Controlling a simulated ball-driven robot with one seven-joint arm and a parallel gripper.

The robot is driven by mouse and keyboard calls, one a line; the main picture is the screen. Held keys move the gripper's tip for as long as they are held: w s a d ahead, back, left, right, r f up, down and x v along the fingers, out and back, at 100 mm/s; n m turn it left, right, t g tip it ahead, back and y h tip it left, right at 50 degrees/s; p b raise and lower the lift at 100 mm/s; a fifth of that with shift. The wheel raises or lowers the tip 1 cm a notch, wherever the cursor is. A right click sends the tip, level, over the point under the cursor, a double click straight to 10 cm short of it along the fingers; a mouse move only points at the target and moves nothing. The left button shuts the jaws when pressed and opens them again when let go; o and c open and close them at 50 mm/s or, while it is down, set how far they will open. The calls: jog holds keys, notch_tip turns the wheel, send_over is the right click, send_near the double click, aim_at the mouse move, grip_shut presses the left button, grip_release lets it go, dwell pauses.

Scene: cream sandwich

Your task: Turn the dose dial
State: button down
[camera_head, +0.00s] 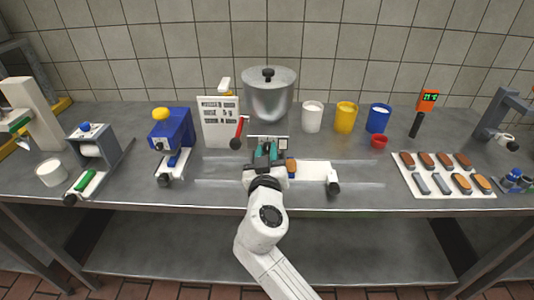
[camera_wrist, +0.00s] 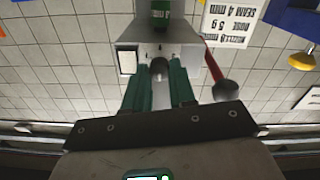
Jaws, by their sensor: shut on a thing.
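A metal dispenser housing (camera_head: 268,128) stands below and in front of the large pot, and its metal face also fills the top middle of the wrist view (camera_wrist: 185,30). A small grey rounded knob (camera_wrist: 160,88), apparently the dose dial, sits in front of that face. My gripper (camera_head: 267,152) reaches up to the housing from the front. In the wrist view, the green fingers of my gripper (camera_wrist: 159,75) are closed around the knob from both sides. The knob's markings and any pointer are hidden or too small to read.
A red lever (camera_head: 239,127) with a dark ball end is close beside my gripper. A big pot (camera_head: 268,100) stands behind. A white sign (camera_head: 219,117) and a blue machine (camera_head: 172,128) stand left. A tray (camera_head: 440,186) of bars lies right.

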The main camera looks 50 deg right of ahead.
jog(key=n, duration=0.6)
jog(key=n+p, duration=0.1)
jog(key=n, duration=0.5)
jog(key=shift+w+a, duration=0.1)
jog(key=n+p, duration=0.3)
jog(key=n, duration=0.3)
jog(key=shift+n, duration=0.3)
jog(key=shift+f+n+p, duration=0.15)
jog(key=shift+n+p, duration=1.45)
jog(key=shift+n, duration=1)
jog(key=c, duration=0.9)
grip_release()
